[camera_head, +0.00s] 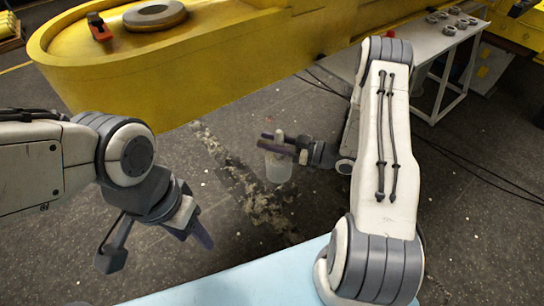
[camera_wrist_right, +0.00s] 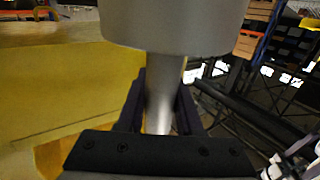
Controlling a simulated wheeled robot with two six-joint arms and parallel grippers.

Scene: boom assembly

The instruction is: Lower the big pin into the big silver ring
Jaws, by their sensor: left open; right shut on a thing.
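The big pin (camera_head: 279,170) is pale grey, with a wide cylinder at its lower end and a thin shaft above. My right gripper (camera_head: 266,141) is shut on the shaft and holds the pin upright over the floor, in front of the yellow boom. In the right wrist view the wide cylinder (camera_wrist_right: 175,25) fills the top, and the shaft (camera_wrist_right: 162,95) sits between the fingers. The big silver ring (camera_head: 155,15) lies flat on the boom's top at the upper left, well apart from the pin. My left gripper (camera_head: 158,250) is open and empty at the lower left.
The yellow boom (camera_head: 190,75) spans the back. A red-and-dark tool (camera_head: 98,27) stands on it left of the ring. A white table (camera_head: 425,42) with several small grey rings is at the upper right. Bare dark floor lies between the arms.

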